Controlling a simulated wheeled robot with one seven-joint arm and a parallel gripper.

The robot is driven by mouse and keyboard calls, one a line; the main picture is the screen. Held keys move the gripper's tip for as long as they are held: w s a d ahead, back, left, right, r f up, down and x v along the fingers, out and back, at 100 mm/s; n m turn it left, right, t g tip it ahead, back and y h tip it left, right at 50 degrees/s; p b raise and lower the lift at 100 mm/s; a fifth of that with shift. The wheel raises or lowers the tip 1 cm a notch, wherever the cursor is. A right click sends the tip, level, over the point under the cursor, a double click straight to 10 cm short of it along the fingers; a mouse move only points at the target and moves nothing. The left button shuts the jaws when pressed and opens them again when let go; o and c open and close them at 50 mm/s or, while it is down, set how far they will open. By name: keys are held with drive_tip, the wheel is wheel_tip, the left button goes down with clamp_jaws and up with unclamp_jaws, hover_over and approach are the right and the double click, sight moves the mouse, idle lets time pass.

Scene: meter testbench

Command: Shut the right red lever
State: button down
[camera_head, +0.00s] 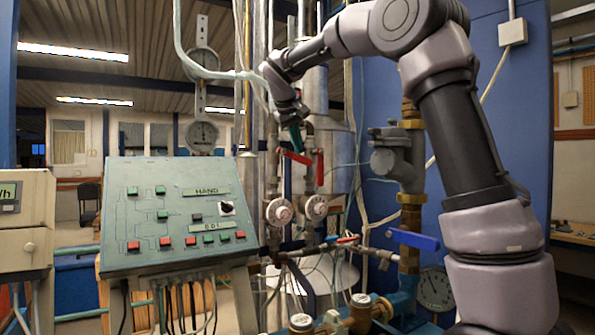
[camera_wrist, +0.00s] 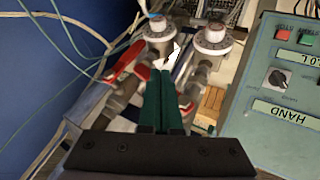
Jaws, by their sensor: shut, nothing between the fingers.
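Two red levers sit on the pipes above two round white dials in the head view. The right red lever (camera_head: 319,167) hangs roughly upright along its pipe. The left red lever (camera_head: 296,157) slants down to the right. My gripper (camera_head: 297,139) is just above the left one in that view, its green fingers pointing down. In the wrist view my gripper (camera_wrist: 161,78) is shut and empty. A red lever (camera_wrist: 127,57) shows left of the fingertips there, apparently the right one. I cannot tell whether the fingers touch either lever.
A green control panel (camera_head: 178,215) with buttons stands left of the pipes. The white dials (camera_head: 279,211) sit below the levers. A blue lever (camera_head: 413,239) and a grey valve with brass fittings (camera_head: 398,158) are to the right. Thin hoses and cables run close by.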

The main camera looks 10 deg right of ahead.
sight(320, 167)
drive_tip(key=shift+w+d+f, duration=1.05)
drive_tip(key=shift+w+f, duration=0.15)
drive_tip(key=shift+f, duration=0.1)
drive_tip(key=shift+w+d+f, duration=1)
drive_tip(key=shift+w+f, duration=0.2)
drive_tip(key=shift+f, duration=0.15)
drive_tip(key=shift+w+d+f, duration=1.05)
drive_tip(key=shift+w+f, duration=0.15)
drive_tip(key=shift+f, duration=0.1)
